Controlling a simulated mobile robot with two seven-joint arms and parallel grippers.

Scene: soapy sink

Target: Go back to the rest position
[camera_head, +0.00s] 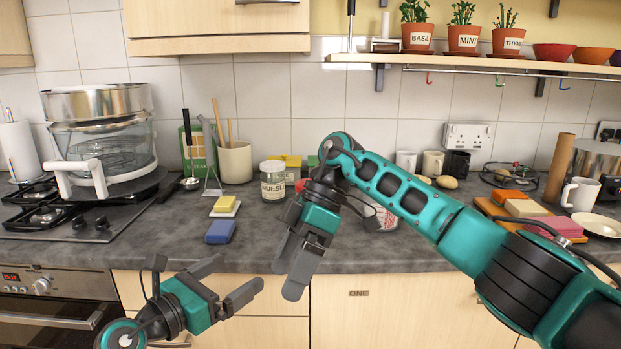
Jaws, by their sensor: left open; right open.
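My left gripper (236,281) is at the lower left, in front of the cabinet fronts and below the counter edge. Its two grey fingers are spread and empty, pointing to the right. My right gripper (287,275) hangs at the middle, just in front of the counter's front edge, with its fingers pointing down. It is open and nothing shows between its fingers. My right arm comes in from the lower right and hides part of the counter behind it. The grippers are close to each other, with the right one higher.
On the grey counter (262,236) are a blue sponge (220,231), a yellow-and-white sponge (225,205), a muesli jar (273,181) and a utensil pot (236,163). A steamer (100,150) stands on the left hob. A cutting board (486,208) with coloured blocks is at right. A shelf (440,60) hangs above.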

